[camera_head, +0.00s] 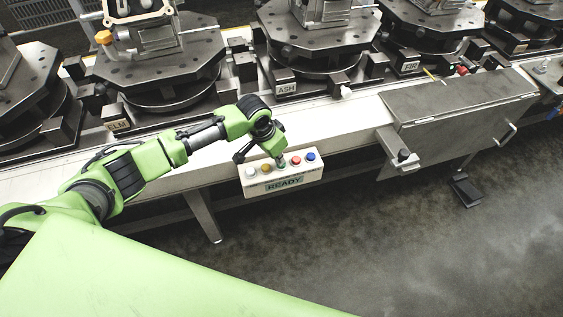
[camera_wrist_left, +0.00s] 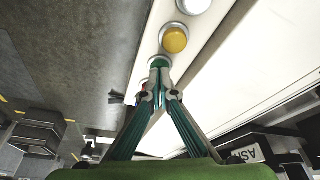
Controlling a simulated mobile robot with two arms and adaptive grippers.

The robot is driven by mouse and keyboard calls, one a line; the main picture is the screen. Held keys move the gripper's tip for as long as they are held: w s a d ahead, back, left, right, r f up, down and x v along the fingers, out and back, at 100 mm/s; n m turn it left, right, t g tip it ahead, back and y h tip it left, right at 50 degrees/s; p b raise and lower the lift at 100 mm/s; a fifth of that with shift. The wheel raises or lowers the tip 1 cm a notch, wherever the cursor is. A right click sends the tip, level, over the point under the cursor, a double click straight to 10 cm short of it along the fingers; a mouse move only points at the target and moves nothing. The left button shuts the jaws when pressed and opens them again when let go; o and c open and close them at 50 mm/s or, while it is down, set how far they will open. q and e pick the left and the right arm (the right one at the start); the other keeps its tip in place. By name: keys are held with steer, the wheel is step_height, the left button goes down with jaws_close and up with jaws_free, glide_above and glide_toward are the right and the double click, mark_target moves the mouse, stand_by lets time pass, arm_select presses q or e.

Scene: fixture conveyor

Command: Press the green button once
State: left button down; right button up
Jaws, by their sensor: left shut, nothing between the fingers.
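A pale button box (camera_head: 282,184) labelled READY hangs on the front of the conveyor. Its row of buttons runs white (camera_head: 250,171), yellow (camera_head: 266,168), green, red (camera_head: 296,160) and blue (camera_head: 311,156). In the left wrist view the green button (camera_wrist_left: 159,62) sits just beyond my left gripper's tips, beside the yellow button (camera_wrist_left: 174,38). My left gripper (camera_wrist_left: 158,88) is shut and empty, pointing at the green button. In the head view it (camera_head: 281,160) covers most of that button. I cannot tell whether the tips touch it. My right gripper is not in view.
Dark round fixtures stand along the conveyor behind, with tags such as ELM (camera_head: 119,125), ASH (camera_head: 286,88) and FIR (camera_head: 411,67). A grey metal cover (camera_head: 460,103) is on the right. A black pedal (camera_head: 466,190) lies on the floor. The floor in front is open.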

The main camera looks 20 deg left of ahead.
arm_select(q)
steer(key=shift+f, duration=0.2)
stand_by(0.5)
steer(key=shift+f, duration=0.25)
steer(key=shift+r, duration=0.1)
step_height(320, 180, up, 6)
steer(key=p, duration=0.7)
